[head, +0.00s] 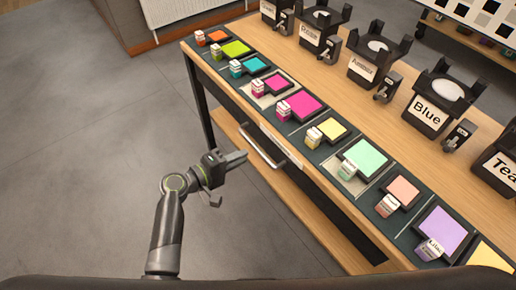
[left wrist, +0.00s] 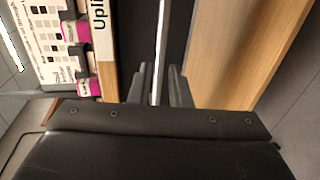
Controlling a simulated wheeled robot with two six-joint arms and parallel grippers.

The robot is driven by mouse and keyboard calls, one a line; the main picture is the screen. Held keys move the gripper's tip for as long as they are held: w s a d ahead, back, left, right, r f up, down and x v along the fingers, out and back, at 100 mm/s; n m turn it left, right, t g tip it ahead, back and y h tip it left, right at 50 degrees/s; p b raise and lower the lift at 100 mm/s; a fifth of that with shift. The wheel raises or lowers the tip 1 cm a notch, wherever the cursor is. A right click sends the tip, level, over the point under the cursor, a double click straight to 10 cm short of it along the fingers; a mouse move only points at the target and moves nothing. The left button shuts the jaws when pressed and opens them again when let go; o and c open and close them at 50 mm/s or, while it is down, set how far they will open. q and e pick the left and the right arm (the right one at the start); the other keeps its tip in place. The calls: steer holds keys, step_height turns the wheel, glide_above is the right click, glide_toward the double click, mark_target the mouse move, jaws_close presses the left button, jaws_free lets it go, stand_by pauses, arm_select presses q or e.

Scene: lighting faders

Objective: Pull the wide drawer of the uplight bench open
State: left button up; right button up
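The uplight bench (head: 350,233) runs diagonally across the head view, with a wooden edge and a dark front. The wide drawer's metal bar handle (head: 262,150) is on that front, below a white label (head: 281,146). The drawer looks shut. My left gripper (head: 228,178) is open and empty in front of the handle, one fingertip close to it. In the left wrist view the handle (left wrist: 161,45) runs upright between the two spread fingers (left wrist: 160,88), and I see no grip on it. How deep it lies between them is unclear. My right gripper is out of view.
Coloured filter squares (head: 303,104) and small fader blocks (head: 313,136) line the bench top. Several black lamp holders (head: 430,112) stand behind them. A wooden lower shelf (head: 310,213) lies under the drawer. The grey floor (head: 90,150) at left is clear.

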mark_target(258, 148)
arm_select(q)
steer(key=x, duration=0.6)
steer(key=shift+w+d, duration=0.15)
steer(key=shift+d, duration=0.1)
steer(key=shift+w+d+f, duration=0.1)
steer(key=shift+d, duration=0.05)
jaws_close()
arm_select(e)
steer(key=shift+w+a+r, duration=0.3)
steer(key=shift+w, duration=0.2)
